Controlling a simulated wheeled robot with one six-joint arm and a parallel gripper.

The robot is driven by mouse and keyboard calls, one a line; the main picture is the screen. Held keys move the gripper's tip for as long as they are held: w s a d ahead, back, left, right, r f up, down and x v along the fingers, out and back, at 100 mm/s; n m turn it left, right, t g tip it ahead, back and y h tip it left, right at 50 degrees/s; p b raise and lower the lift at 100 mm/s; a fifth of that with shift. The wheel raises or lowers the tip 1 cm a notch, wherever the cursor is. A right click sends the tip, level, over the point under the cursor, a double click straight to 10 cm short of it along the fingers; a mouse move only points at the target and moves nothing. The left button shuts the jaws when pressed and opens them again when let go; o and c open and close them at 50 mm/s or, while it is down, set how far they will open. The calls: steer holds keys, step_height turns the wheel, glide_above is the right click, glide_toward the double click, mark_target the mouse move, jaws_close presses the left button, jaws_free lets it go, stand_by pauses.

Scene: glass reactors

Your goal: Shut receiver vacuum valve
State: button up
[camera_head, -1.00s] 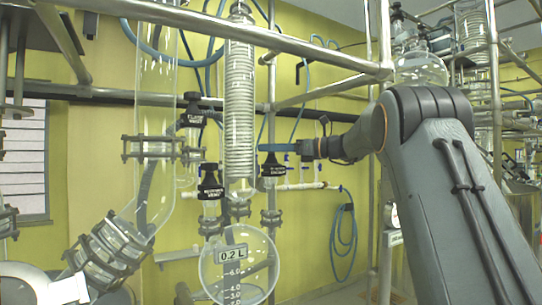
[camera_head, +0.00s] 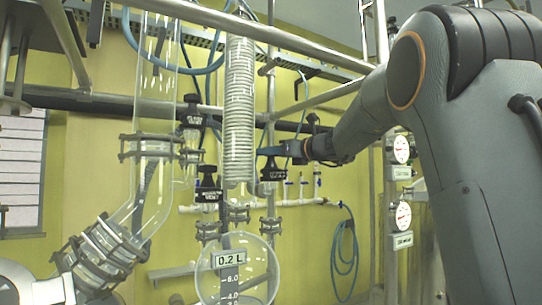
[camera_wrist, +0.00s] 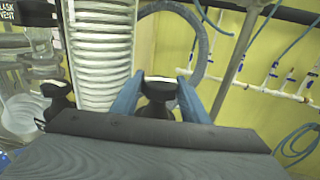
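A black valve knob (camera_head: 271,174), its label too small to read, stands right of the glass coil column in the head view. It matches the black knob (camera_wrist: 158,92) between my fingers in the wrist view. My gripper (camera_head: 268,151) has its blue fingers at the top of this knob. In the wrist view my gripper (camera_wrist: 160,82) has one finger on each side of the knob, spread apart, with thin gaps at the tips. The fingers look open around it; firm contact does not show. The 0.2 L receiver flask (camera_head: 250,285) hangs below.
A black vent knob (camera_head: 208,190) is left of the coil column (camera_head: 239,110), and another black knob (camera_head: 191,115) sits higher. A metal rail (camera_head: 270,38) crosses above my gripper. A white pipe with small blue valves (camera_wrist: 270,80) runs along the yellow wall behind.

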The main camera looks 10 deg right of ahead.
steer(key=shift+o, duration=0.9)
steer(key=n+g+y+p, duration=0.1)
steer(key=y+p, duration=0.1)
steer(key=shift+d+r+n+g+p, duration=0.1)
steer(key=shift+r+n+g+p, duration=0.05)
steer(key=shift+n+g+p, duration=0.2)
steer(key=n+g+y+p, duration=0.2)
steer(key=g+y+p, duration=0.1)
steer(key=shift+n, duration=0.35)
steer(key=c, duration=0.9)
steer(key=shift+o, duration=0.2)
steer(key=m+t+h+b, duration=0.1)
steer(key=t+b, duration=0.1)
steer(key=m+t+h, duration=0.1)
steer(key=shift+a+f+m+h+b, duration=0.2)
steer(key=shift+a+m+h+b, duration=0.1)
steer(key=shift+b, duration=0.1)
steer(key=shift+d+m+t+h+b, duration=0.15)
steer(key=shift+m+t+h+b, duration=0.75)
steer(key=shift+h, duration=0.3)
